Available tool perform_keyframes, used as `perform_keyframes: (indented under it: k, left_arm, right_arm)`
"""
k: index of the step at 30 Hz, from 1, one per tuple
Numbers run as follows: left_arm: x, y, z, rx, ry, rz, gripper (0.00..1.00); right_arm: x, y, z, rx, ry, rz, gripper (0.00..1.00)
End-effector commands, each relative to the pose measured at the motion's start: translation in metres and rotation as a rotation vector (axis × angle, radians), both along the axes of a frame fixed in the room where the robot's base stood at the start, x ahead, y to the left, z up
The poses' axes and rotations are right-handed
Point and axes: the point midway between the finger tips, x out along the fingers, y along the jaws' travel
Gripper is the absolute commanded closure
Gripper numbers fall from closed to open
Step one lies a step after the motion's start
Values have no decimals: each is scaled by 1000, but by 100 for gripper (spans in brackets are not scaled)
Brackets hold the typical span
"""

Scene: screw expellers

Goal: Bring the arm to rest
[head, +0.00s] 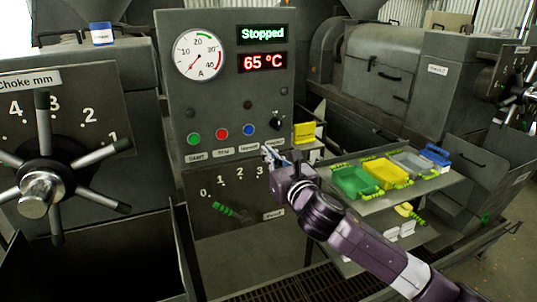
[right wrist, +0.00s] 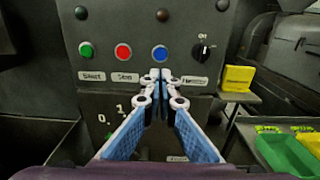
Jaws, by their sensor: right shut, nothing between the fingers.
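My right arm comes in from the lower right in the head view. Its gripper (head: 271,155) is in front of the grey control panel (head: 218,102), just below the row of buttons. In the right wrist view the fingers of the right gripper (right wrist: 160,76) are shut together and hold nothing. Their tips appear just below the blue button (right wrist: 160,53), near the label strip. I cannot tell whether they touch the panel. My left gripper is not in view.
The panel display reads "Stopped" (head: 262,34) and 65 °C (head: 262,62). A choke wheel (head: 42,182) stands at the left. A side table holds green (head: 353,181), yellow (head: 386,173), grey and blue trays. A yellow box (head: 304,132) stands beside the panel.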

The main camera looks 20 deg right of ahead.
Motion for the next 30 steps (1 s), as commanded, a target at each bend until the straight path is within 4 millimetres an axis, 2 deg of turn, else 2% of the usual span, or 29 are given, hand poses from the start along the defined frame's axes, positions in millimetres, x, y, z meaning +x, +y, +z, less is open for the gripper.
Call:
perform_keyframes:
  k: [11, 13, 15, 17, 20, 21, 23, 24, 26, 30]
  left_arm:
    - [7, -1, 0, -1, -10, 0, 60]
    - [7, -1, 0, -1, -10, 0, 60]
    - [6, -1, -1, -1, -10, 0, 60]
    - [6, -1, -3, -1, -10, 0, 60]
    - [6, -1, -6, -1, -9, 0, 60]
    - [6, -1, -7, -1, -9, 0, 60]
    - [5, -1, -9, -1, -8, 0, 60]
    - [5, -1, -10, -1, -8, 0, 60]
    - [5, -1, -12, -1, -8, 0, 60]
    - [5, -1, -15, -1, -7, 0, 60]
  right_arm:
    - [0, 0, 0, 1, 0, 0, 100]
    - [2, -1, -7, 19, 11, -3, 100]
    - [6, -5, -25, 70, 39, -11, 100]
    - [10, -11, -53, 147, 80, -27, 100]
    - [16, -22, -119, 337, 175, -72, 100]
    - [16, -28, -149, 423, 215, -98, 100]
    - [13, -35, -196, 552, 274, -141, 100]
    - [9, -40, -227, 637, 311, -175, 100]
    - [1, -46, -272, 759, 362, -228, 100]
    - [-32, -56, -374, 1029, 464, -371, 100]
